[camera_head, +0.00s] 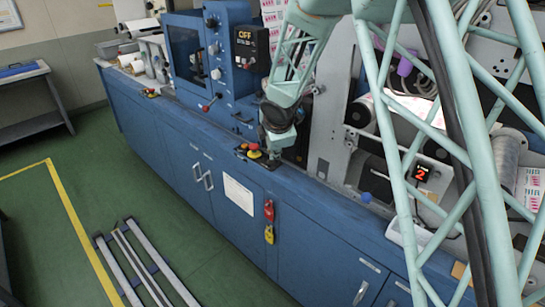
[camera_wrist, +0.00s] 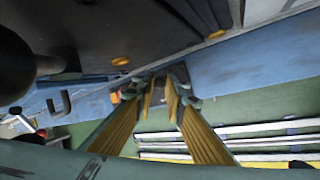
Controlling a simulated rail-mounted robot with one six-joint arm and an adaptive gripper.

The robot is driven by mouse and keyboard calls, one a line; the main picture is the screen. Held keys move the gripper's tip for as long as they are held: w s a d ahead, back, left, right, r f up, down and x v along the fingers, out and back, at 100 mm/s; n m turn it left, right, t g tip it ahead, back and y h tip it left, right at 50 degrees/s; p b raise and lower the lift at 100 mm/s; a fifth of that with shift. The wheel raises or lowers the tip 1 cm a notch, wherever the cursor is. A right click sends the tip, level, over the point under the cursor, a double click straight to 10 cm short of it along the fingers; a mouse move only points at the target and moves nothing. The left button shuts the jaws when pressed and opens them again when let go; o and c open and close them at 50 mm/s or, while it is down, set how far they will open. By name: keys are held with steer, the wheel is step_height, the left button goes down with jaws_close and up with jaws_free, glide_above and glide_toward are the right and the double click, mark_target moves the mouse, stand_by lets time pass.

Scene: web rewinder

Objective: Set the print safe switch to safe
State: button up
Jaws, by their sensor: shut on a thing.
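My gripper (camera_head: 270,153) points down at the front edge of the blue machine's deck, just right of a red push button on a yellow base (camera_head: 254,151). In the wrist view my gripper (camera_wrist: 164,82) shows two yellow-padded fingers that draw close together at their tips. It is shut on a small part there, apparently the print safe switch. The fingers hide that part, so I cannot read its position or its label.
The blue machine cabinet (camera_head: 180,132) runs diagonally across the head view. An OFF display (camera_head: 245,36) stands above the deck. Red and yellow padlocks (camera_head: 268,222) hang on the front. A metal frame (camera_head: 140,265) lies on the green floor.

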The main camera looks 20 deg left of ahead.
steer(key=shift+d+b, duration=0.15)
steer(key=shift+b, duration=0.7)
steer(key=o, duration=0.8)
steer(key=shift+o, duration=0.2)
steer(key=shift+s+r, duration=0.15)
steer(key=v, duration=1.1)
steer(key=shift+s+d, duration=0.2)
steer(key=shift+d, duration=0.1)
steer(key=shift+r, duration=0.15)
